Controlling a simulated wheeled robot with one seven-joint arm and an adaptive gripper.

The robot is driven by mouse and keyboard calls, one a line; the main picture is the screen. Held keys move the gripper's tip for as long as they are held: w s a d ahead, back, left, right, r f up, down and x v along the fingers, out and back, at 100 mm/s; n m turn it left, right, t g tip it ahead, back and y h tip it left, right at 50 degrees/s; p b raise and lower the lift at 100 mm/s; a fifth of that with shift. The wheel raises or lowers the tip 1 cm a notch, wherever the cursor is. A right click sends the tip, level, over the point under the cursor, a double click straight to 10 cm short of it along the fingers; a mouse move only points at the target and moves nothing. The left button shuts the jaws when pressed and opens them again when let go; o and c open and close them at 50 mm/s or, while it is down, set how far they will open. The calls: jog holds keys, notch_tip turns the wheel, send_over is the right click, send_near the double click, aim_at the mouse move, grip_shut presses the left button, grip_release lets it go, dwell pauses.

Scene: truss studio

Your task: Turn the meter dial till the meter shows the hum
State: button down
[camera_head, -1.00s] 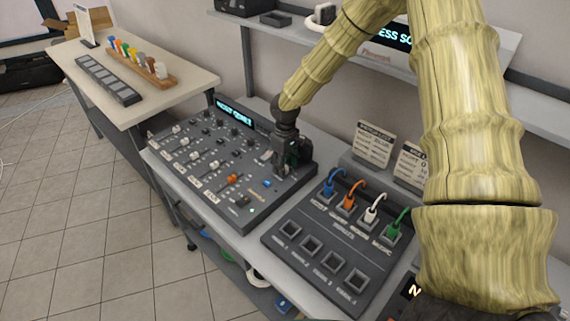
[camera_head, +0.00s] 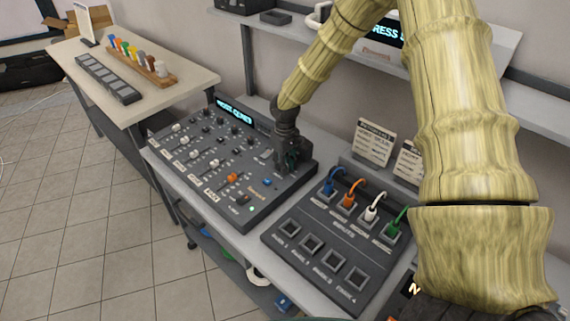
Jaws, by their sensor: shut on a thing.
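A dark mixing console (camera_head: 215,205) lies on the grey bench, with rows of knobs, white faders and one orange fader (camera_head: 232,177). A small lit display (camera_head: 234,111) at its back edge shows blue-green text too small to read surely. My gripper (camera_head: 290,166) points down at the console's right back part. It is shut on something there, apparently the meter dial. The dial itself is hidden behind the fingers. A blue button (camera_head: 267,182) sits just left of and in front of the gripper.
A patch box (camera_head: 330,242) with blue, orange, white and green plugs stands right of the console. Two cards (camera_head: 373,143) stand behind it. A side table (camera_head: 190,84) at left holds a rack of coloured pieces. A shelf with a lit screen (camera_head: 385,31) is above.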

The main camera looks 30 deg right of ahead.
jog(key=shift+m, duration=0.8)
jog(key=c, duration=1.2)
grip_release()
notch_tip(320, 180, up, 12)
jog(key=shift+f, duration=0.1)
